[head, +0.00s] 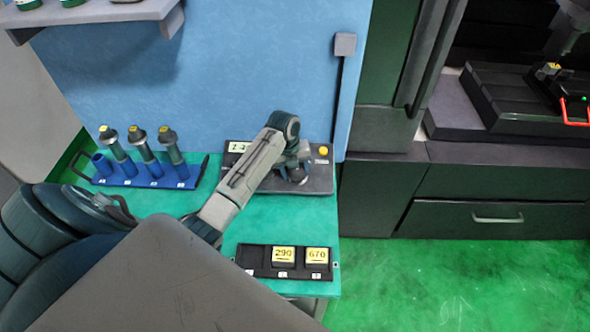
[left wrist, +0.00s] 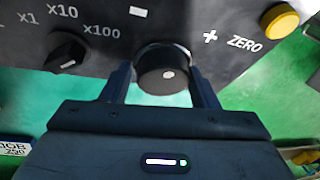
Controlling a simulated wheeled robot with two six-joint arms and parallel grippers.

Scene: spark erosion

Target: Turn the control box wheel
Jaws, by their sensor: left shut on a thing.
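The control box (head: 318,181) is a dark panel on the green bench top, against the blue wall. In the left wrist view its black wheel (left wrist: 163,66), with a pale dot on its face, sits between the two fingers. My left gripper (head: 296,174) is at the control box and is shut on the wheel; my arm hides part of the box in the head view. A selector knob (left wrist: 66,53) marked x1, x10 and x100 is left of the wheel, and a yellow ZERO button (left wrist: 280,21) is to the right. My right gripper is not in view.
A blue rack (head: 145,180) with several tool holders stands at the bench's left. A black tray (head: 262,268) with yellow-labelled blocks 290 and 670 lies at the front. Right of the bench is a dark machine cabinet (head: 460,180). Green bench top (head: 300,225) is clear between box and tray.

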